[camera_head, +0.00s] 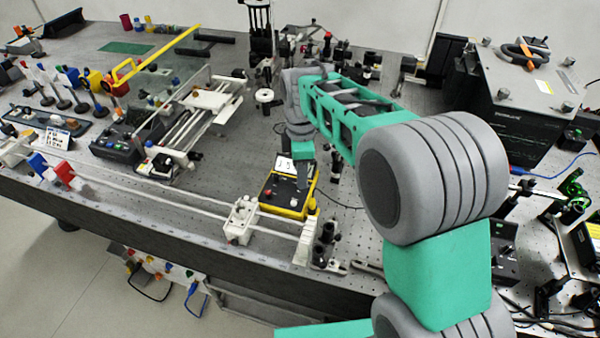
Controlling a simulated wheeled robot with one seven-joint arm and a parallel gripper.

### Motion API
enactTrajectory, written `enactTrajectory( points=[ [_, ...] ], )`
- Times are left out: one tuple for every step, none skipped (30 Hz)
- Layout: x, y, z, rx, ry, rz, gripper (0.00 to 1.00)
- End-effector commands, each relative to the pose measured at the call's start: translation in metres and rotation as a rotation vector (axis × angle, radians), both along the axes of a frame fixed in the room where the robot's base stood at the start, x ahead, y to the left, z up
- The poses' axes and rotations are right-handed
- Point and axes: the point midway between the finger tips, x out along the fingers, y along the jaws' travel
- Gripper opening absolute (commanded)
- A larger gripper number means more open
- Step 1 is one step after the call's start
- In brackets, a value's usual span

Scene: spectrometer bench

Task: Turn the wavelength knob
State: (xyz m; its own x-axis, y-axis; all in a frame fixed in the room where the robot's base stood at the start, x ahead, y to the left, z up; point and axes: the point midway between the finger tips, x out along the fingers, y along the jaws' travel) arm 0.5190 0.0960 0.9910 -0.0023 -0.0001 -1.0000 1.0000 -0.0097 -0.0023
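A yellow box (289,211) with a black top lies on the bench in the middle of the picture.
A white rail with a slider block (240,222) runs along the bench's front edge, left of the box. A post mount (326,240) stands in front of it at the right. A dark instrument case (520,105) stands at the back right. Perforated bench top lies bare left of the box.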

Motion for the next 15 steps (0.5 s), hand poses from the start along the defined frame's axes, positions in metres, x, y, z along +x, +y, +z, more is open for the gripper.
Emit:
enactTrajectory(
  points=[
    [-0.001, 0.000, -0.007, -0.001, 0.003, 0.000, 0.39],
    [0.000, 0.000, -0.010, 0.000, 0.002, 0.000, 0.39],
    [0.000, 0.000, -0.014, 0.000, 0.001, 0.000, 0.39],
    [0.000, 0.001, -0.016, 0.000, 0.000, 0.000, 0.39],
    [0.000, 0.001, -0.018, 0.000, -0.001, 0.000, 0.39],
    [0.000, 0.001, -0.019, 0.000, -0.002, 0.001, 0.39],
    [0.000, 0.001, -0.020, 0.000, -0.002, 0.001, 0.39],
    [0.000, 0.001, -0.020, 0.000, -0.002, 0.001, 0.39],
    [0.000, 0.001, -0.020, 0.000, -0.002, 0.001, 0.39],
    [0.000, 0.001, -0.020, 0.000, -0.002, 0.001, 0.39],
    [0.000, 0.002, -0.020, 0.000, -0.002, 0.001, 0.39],
    [0.000, 0.002, -0.020, 0.000, -0.002, 0.002, 0.39],
    [0.000, 0.002, -0.020, 0.000, -0.002, 0.002, 0.36],
    [0.000, 0.002, -0.020, 0.000, -0.002, 0.002, 0.34],
    [0.000, 0.002, -0.020, 0.000, -0.002, 0.002, 0.31]
  ],
)
